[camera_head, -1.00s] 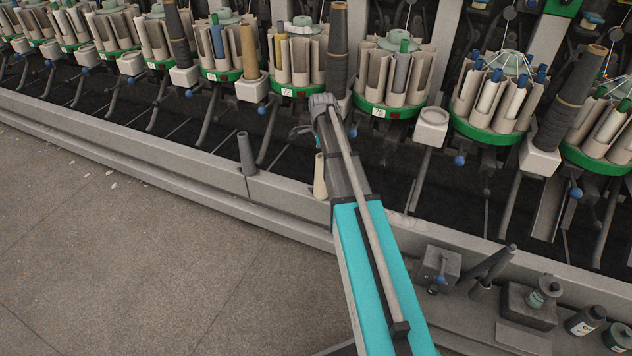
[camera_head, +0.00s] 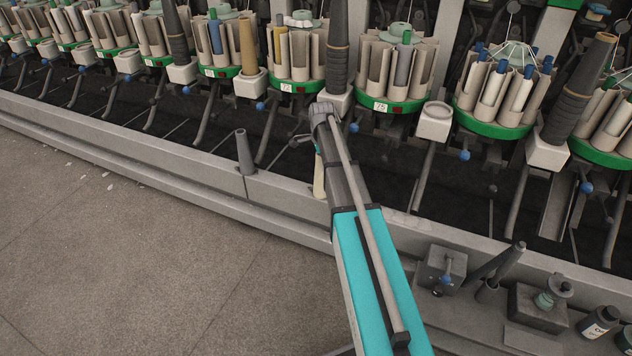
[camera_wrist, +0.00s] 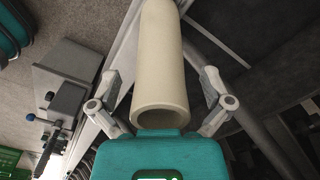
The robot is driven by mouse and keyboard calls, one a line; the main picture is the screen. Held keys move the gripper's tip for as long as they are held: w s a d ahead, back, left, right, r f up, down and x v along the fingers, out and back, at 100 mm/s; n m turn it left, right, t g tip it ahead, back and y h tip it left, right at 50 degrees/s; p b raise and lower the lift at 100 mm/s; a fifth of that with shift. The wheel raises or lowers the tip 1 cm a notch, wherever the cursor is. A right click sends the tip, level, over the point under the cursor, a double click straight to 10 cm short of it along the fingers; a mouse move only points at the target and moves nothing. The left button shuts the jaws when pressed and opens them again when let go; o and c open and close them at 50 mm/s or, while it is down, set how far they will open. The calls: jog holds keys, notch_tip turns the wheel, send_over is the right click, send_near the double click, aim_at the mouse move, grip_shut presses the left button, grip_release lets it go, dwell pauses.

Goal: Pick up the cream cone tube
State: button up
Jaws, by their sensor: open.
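The cream cone tube (camera_head: 319,177) stands on the grey ledge of the machine in the head view, partly hidden behind my arm. In the wrist view the cream cone tube (camera_wrist: 160,60) fills the upper middle, with its open round end towards me. My gripper (camera_wrist: 163,100) is open, with one finger on each side of the tube and a visible gap at both sides. In the head view my gripper is mostly hidden by my own arm, beside the tube. I cannot tell whether anything touches the tube.
A dark grey cone tube (camera_head: 244,153) stands on the ledge (camera_head: 285,190) to the left. Green-rimmed bobbin magazines (camera_head: 390,75) line the machine behind. A grey box with a blue-knobbed lever (camera_head: 441,270) and bottles (camera_head: 598,322) are at the lower right.

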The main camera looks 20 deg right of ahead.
dwell(0.4)
jog(key=c, duration=1.1)
